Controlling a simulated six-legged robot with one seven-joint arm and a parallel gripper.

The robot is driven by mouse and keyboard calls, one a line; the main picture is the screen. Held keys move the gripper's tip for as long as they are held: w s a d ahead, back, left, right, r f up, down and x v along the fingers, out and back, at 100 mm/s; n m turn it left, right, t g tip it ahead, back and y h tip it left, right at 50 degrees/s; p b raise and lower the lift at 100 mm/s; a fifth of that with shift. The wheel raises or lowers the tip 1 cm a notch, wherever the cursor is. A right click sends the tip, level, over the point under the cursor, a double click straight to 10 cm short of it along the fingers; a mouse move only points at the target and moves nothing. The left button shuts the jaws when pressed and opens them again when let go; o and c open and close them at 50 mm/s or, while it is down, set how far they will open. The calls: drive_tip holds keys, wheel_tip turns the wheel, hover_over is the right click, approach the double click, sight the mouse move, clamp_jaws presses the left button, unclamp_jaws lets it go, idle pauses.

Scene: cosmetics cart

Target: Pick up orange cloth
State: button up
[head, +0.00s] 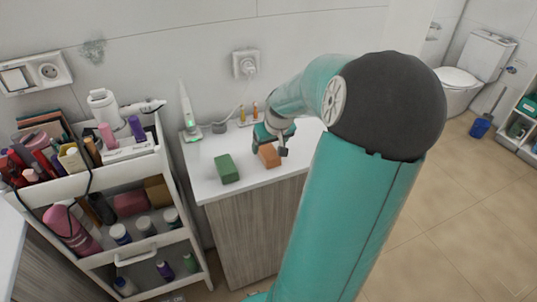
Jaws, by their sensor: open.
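An orange cloth (270,156), small and folded into a block shape, lies on the white top of a wooden cabinet. My gripper (275,145) is directly above and beside the cloth, coming from behind. Its jaws are open. One finger shows at the right of the cloth, the other near its left edge. Whether either finger touches the cloth cannot be told. The back part of the cloth is hidden by the gripper.
A green block-shaped cloth (227,168) lies left of the orange one. A white electric toothbrush (187,112) stands behind it near the wall. A cosmetics cart (150,165) full of bottles stands at the left. My arm hides the cabinet's right side.

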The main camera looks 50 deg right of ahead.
sight(269, 150)
drive_tip(key=x, duration=0.5)
drive_tip(key=shift+s+d, duration=0.15)
drive_tip(key=shift+d, duration=0.05)
drive_tip(key=c, duration=1.1)
